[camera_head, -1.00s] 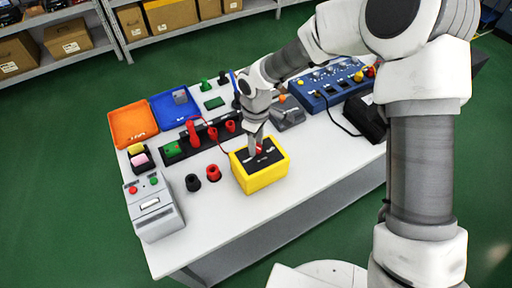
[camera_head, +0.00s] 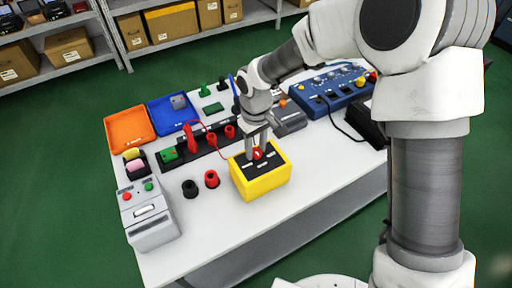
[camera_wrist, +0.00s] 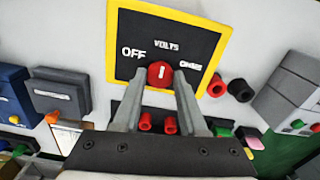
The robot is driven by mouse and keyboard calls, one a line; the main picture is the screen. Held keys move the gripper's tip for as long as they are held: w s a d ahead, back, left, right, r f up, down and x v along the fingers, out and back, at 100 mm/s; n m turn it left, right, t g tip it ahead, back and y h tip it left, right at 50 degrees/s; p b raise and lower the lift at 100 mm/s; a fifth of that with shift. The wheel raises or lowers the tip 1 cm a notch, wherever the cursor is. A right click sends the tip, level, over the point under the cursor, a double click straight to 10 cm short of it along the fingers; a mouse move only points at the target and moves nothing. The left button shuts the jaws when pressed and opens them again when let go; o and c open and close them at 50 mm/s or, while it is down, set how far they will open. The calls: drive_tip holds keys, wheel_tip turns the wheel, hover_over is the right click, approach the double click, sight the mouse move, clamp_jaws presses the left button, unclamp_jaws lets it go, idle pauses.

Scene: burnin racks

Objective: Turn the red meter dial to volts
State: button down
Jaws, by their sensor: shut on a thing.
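The meter is a yellow box with a black face (camera_head: 270,180) on the white bench. In the wrist view its face (camera_wrist: 200,42) reads OFF at left, VOLTS at top and OHMS at right. The red dial (camera_wrist: 160,72) sits low in the middle of the face, and its white mark stands upright, toward VOLTS. The dial also shows in the head view (camera_head: 258,154). My gripper (camera_wrist: 160,80) is shut on the dial, one finger on each side. In the head view my gripper (camera_head: 257,156) comes down onto the meter from above.
Black (camera_head: 190,188) and red (camera_head: 211,179) ring-shaped pieces stand left of the meter. A grey box with buttons (camera_head: 150,222) is at the bench's left corner. Orange (camera_head: 130,128) and blue (camera_head: 172,112) trays and a blue panel (camera_head: 330,92) lie farther back.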

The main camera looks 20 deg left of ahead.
sight(256, 151)
drive_tip(key=shift+c, duration=2.2)
unclamp_jaws()
drive_tip(key=shift+r, duration=0.1)
wheel_tip(256, 151, up, 17)
drive_tip(key=shift+p, duration=0.4)
drive_tip(key=shift+r, duration=0.1)
